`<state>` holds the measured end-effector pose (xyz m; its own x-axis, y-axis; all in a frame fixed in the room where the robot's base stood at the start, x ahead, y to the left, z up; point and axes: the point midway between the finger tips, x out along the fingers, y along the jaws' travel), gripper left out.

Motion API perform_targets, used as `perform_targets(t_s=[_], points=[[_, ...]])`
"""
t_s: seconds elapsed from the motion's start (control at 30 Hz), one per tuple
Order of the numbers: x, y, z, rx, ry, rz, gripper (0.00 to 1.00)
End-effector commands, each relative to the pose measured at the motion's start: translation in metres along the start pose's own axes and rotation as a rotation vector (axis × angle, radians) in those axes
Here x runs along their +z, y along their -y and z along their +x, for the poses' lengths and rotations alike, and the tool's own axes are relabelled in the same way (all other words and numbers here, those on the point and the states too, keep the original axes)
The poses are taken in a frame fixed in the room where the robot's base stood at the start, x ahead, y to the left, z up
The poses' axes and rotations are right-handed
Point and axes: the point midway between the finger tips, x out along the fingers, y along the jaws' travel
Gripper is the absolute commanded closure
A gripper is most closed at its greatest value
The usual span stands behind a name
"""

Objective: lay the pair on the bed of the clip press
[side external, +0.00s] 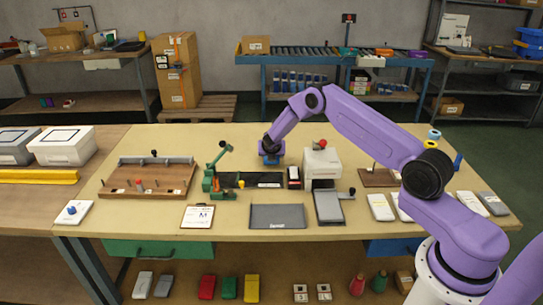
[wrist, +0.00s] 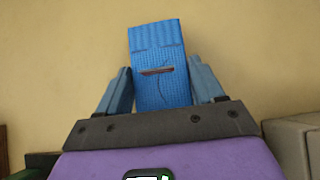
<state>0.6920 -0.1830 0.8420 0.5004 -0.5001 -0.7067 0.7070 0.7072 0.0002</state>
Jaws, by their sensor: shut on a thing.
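My gripper (side external: 270,158) hangs low over the table, behind the dark bed (side external: 262,180) beside the green lever press (side external: 217,172), which looks like the clip press. In the wrist view my gripper (wrist: 161,78) is shut on a bright blue knitted pair (wrist: 160,45), one finger on each side. The pair is folded into a block, with a short brown strip across it. The bed looks empty in the side view. Whether the pair touches the table cannot be told.
A white machine with a red knob (side external: 322,162) stands right of the bed, with a small dark block (side external: 294,177) between. A wooden board with pegs (side external: 148,180) lies left of the press. A clipboard (side external: 198,216) and a grey mat (side external: 277,217) lie in front.

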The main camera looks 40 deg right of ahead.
Motion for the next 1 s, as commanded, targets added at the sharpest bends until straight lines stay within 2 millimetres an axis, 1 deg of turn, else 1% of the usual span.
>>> perform_targets(t_s=[0.17,0.27,0.57,0.8,1.0], points=[[0.017,-0.001,-0.017,0.002,0.002,0.001,0.68],[0.019,0.005,-0.032,0.000,0.000,-0.001,0.68],[0.029,0.026,-0.092,0.001,0.001,0.000,0.68],[0.015,0.047,-0.130,0.001,0.000,-0.001,0.68],[0.007,0.061,-0.155,0.001,0.001,-0.002,0.68]])
